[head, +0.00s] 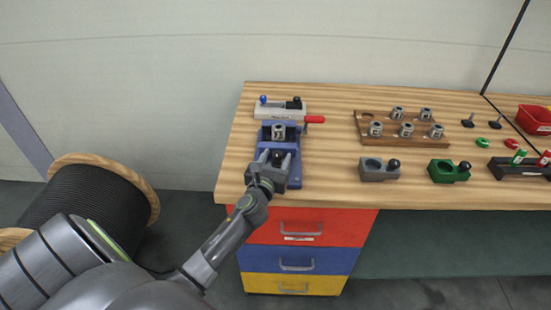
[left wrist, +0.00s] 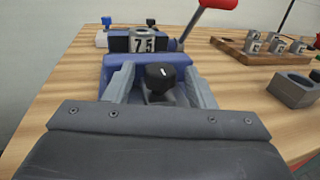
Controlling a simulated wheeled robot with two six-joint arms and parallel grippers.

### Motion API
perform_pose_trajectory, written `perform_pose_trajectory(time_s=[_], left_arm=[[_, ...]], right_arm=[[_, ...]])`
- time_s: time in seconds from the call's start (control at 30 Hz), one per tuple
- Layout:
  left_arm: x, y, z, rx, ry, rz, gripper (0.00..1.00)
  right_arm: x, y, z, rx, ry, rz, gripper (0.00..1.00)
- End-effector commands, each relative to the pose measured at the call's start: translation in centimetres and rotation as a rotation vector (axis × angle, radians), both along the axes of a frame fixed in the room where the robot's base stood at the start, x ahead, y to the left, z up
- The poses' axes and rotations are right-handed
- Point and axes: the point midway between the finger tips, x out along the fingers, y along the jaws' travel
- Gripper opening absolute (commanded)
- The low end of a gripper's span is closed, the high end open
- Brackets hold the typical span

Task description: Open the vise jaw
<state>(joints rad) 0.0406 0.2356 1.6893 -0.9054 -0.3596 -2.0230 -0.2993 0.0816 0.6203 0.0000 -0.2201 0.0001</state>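The blue vise (head: 266,146) stands near the left end of the wooden bench, and it also shows in the left wrist view (left wrist: 118,66). A metal die marked "75" (left wrist: 143,40) sits upright in it, also visible in the head view (head: 278,131). At the vise's near end is a black knob with a white mark (left wrist: 160,76). My left gripper (head: 279,156) is over this near end. In the left wrist view its two grey fingers (left wrist: 159,88) are apart, one on each side of the knob, with a visible gap on both sides. My right gripper is not in view.
To the right are a grey holder (head: 378,173), a green holder (head: 446,175) and a wooden rack (head: 386,136) with several metal dies. Bare bench lies between vise and rack.

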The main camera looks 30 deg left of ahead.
Motion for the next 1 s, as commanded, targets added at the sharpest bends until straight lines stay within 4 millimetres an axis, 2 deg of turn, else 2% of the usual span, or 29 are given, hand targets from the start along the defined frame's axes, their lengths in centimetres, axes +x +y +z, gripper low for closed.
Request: perform_pose_trajectory(time_s=[0.23,0.37,1.0], left_arm=[[-0.2,0.0,0.0,0.0,0.001,0.0,0.5],[-1.3,-0.4,-0.1,-0.002,0.002,0.0,0.5],[-13.7,-4.0,-0.1,-0.004,0.002,0.002,0.5]], right_arm=[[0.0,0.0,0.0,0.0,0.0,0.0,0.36],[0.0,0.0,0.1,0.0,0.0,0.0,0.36],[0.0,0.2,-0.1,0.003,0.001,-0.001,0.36]])
